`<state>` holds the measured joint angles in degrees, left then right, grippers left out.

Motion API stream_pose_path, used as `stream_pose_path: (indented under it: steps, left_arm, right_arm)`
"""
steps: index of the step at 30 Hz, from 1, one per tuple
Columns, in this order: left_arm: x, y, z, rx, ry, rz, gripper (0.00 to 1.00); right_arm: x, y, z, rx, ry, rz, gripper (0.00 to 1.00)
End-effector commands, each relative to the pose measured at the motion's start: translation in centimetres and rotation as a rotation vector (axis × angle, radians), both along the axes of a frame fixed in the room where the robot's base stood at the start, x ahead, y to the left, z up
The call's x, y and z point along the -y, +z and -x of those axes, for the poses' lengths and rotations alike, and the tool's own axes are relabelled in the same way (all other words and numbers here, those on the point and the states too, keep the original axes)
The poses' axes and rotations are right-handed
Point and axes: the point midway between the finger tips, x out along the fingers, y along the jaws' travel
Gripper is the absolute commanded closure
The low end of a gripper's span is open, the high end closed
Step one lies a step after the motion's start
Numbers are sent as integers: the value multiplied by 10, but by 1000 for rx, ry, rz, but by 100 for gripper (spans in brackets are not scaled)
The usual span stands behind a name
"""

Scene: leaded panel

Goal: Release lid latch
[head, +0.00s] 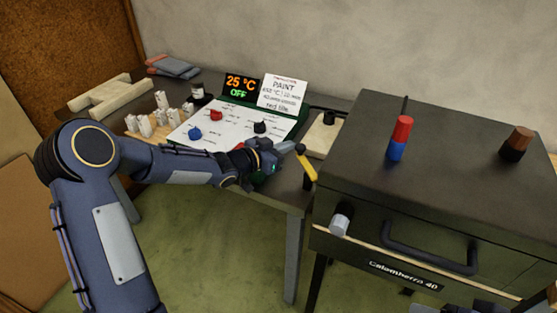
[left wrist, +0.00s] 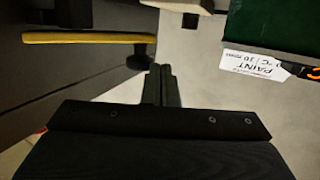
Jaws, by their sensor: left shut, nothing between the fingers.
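The dark kiln-like box (head: 455,140) with a flat lid stands at the right. A yellow lever (head: 309,170), apparently the lid latch, sticks out at its left side and slants downward. In the left wrist view the yellow lever (left wrist: 90,38) is a long bar at the upper left, with a dark round knob below its right end. My left gripper (head: 290,147) is shut and empty, close to the lever's upper end in the head view. In the left wrist view its fingers (left wrist: 162,85) are together, right of the lever and apart from it.
A table behind my left arm holds a control panel (head: 235,128), a paint sign (head: 283,92) and several white pieces.

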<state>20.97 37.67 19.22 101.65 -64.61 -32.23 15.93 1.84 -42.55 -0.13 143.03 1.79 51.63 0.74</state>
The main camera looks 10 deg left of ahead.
Motion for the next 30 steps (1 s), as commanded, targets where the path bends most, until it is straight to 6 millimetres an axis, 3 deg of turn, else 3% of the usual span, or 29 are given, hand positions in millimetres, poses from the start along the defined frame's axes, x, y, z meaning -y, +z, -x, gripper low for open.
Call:
stream_pose_path:
  steps: [12, 30]
  left_arm:
    - [18, -1, -24, -1, 0, 1, 100]
    - [21, 0, -27, -1, 0, 1, 100]
  right_arm:
    - [0, -5, 0, 0, 0, 0, 36]
    - [0, -5, 0, 0, 0, 0, 36]
